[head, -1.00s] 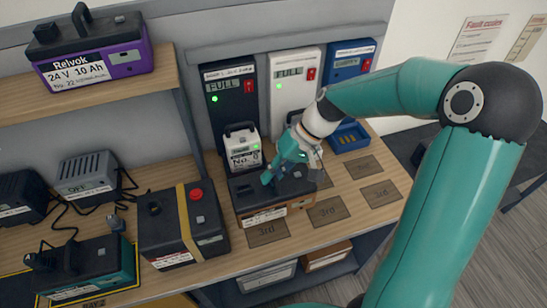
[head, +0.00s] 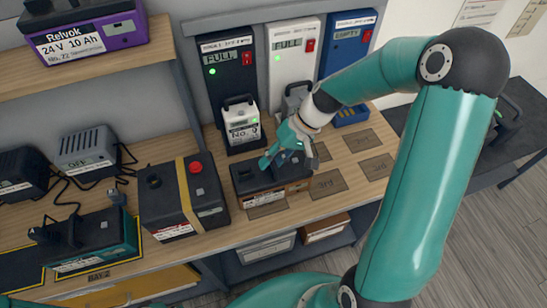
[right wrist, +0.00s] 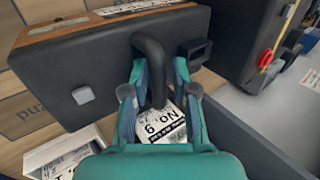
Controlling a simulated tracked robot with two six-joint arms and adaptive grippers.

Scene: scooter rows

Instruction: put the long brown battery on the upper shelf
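The brown battery (head: 296,190) lies on the bench below the chargers, with a dark top and a brown front side. In the right wrist view its dark body (right wrist: 95,65) and black loop handle (right wrist: 150,60) show close up. My right gripper (head: 289,163) is over the battery's top. In the right wrist view its two fingers (right wrist: 160,92) are spread, with the handle between them and gaps visible. The upper shelf (head: 90,78) is at the upper left and holds a purple battery (head: 90,38).
A strapped black battery (head: 152,212) stands just left of the brown one. Behind it are a white No. 9 battery (head: 241,128) and black, white and blue chargers. A teal battery (head: 85,245) is at lower left.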

